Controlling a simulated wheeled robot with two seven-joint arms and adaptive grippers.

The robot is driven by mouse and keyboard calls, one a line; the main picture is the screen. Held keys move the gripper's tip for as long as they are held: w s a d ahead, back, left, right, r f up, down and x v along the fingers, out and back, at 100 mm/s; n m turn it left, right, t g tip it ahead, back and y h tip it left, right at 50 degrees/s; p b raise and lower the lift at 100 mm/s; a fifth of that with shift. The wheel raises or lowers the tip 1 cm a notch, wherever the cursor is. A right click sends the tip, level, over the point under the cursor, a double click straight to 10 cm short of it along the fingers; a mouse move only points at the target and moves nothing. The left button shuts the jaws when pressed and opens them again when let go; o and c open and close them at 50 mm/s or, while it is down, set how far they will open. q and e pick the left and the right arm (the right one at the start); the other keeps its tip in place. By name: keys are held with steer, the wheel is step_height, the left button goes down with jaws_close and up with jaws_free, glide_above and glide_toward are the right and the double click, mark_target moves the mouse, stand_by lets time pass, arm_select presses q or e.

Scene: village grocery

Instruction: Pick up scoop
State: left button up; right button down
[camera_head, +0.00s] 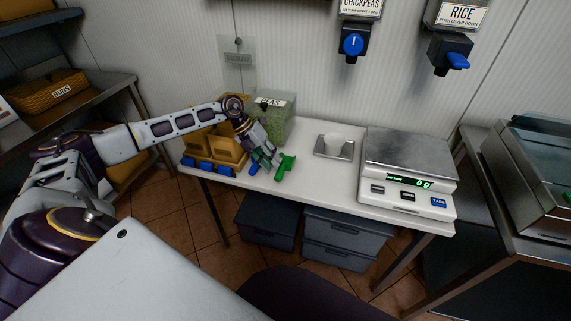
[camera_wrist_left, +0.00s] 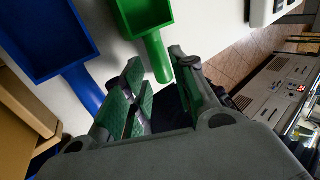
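A green scoop (camera_head: 286,168) lies on the white table in front of a bin of peas. In the left wrist view the green scoop (camera_wrist_left: 143,14) has its handle (camera_wrist_left: 158,62) pointing toward my left gripper (camera_wrist_left: 160,75). The gripper is open, with one finger on each side of the handle's end; I cannot tell whether they touch it. A blue scoop (camera_wrist_left: 45,35) lies beside the green one, outside the fingers; it is partly hidden in the head view (camera_head: 253,167). In the head view my left gripper (camera_head: 272,163) is low over the table. My right gripper is not in view.
The peas bin (camera_head: 277,115) stands behind the gripper. Yellow-brown boxes (camera_head: 215,145) with blue fronts stand to its left. Dark crates (camera_head: 340,240) are underneath.

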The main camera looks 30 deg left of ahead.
mark_target(283, 166)
arm_select(q)
steer(key=shift+x, duration=2.5)
steer(key=shift+a, duration=0.1)
jaws_close()
